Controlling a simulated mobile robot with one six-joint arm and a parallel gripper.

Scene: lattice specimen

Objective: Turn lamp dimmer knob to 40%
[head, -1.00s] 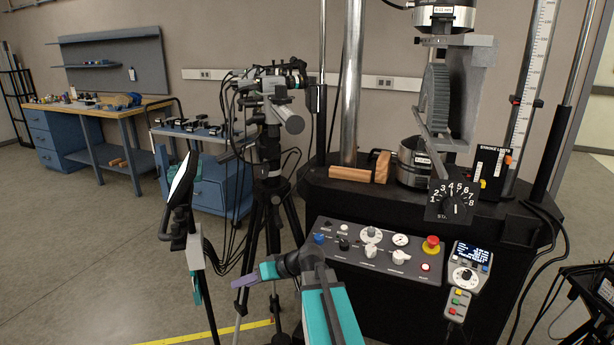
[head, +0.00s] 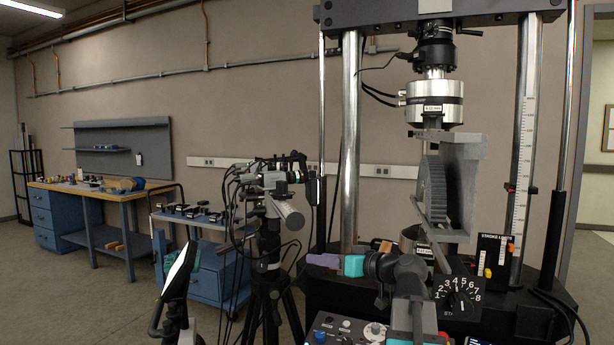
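The lamp (head: 179,268) appears to be the thin, bright-faced panel on a stand at the lower left, seen nearly edge-on. I cannot make out a dimmer knob on it. A black dial plate (head: 457,297) numbered 1 to 8 has a pointer knob at its centre; its lower label is partly hidden. My gripper (head: 323,260) has purple fingers and points left, in front of the testing machine's base. It is well to the right of the lamp and left of the dial plate. Nothing shows held. The fingers overlap from this side, so their opening cannot be told.
A camera tripod (head: 266,255) with hanging cables stands between the lamp and my gripper. The control panel (head: 345,328) is cut off at the bottom and partly covered by my arm. A grey lattice gear-like specimen (head: 433,188) stands in the machine. Blue benches (head: 88,222) stand far left.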

